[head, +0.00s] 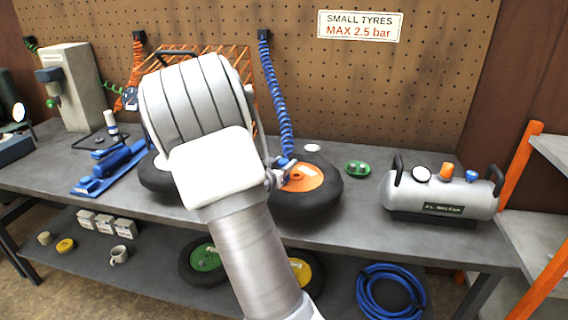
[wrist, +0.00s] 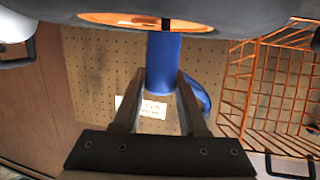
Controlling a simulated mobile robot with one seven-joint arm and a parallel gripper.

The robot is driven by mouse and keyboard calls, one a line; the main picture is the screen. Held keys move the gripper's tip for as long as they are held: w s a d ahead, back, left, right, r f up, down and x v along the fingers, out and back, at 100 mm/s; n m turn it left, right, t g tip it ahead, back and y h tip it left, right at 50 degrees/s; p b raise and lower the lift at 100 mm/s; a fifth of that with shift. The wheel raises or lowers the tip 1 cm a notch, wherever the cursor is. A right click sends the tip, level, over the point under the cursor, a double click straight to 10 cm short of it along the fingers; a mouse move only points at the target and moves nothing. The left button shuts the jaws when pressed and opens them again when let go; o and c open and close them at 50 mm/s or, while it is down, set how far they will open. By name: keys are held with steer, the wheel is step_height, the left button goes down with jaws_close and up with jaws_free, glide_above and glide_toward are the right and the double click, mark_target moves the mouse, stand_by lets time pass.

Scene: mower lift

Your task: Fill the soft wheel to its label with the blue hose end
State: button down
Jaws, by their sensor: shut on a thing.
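My gripper (head: 280,175) is shut on the blue hose end (wrist: 163,62), a blue cylinder between the two fingers in the wrist view. Its blue coiled hose (head: 275,90) hangs from the pegboard down to my gripper. A black-tyred wheel with an orange hub (head: 308,178) lies on the bench just right of my gripper; its hub also shows at the top of the wrist view (wrist: 200,24). The hose end is close to the hub; I cannot tell whether it is on the valve. No label on this wheel is readable. A wall sign (head: 360,25) reads "SMALL TYRES MAX 2.5 bar".
A grey air tank (head: 440,197) with a gauge stands right on the bench (head: 350,222). A small green object (head: 357,168) lies between it and the wheel. Another wheel (head: 155,178) is partly behind my arm. A blue pump (head: 112,167) and an orange wire rack (head: 235,62) are left.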

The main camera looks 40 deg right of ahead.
steer(key=shift+f+b, duration=0.65)
steer(key=shift+f, duration=0.1)
stand_by(0.3)
steer(key=c, duration=0.7)
jaws_free()
steer(key=shift+c, duration=0.2)
steer(key=shift+p+v, duration=0.9)
steer(key=shift+v, duration=1.2)
steer(key=p+v, duration=0.2)
steer(key=v, duration=0.4)
steer(key=shift+s+a, duration=0.25)
steer(key=shift+a, duration=0.05)
steer(key=shift+r, duration=0.15)
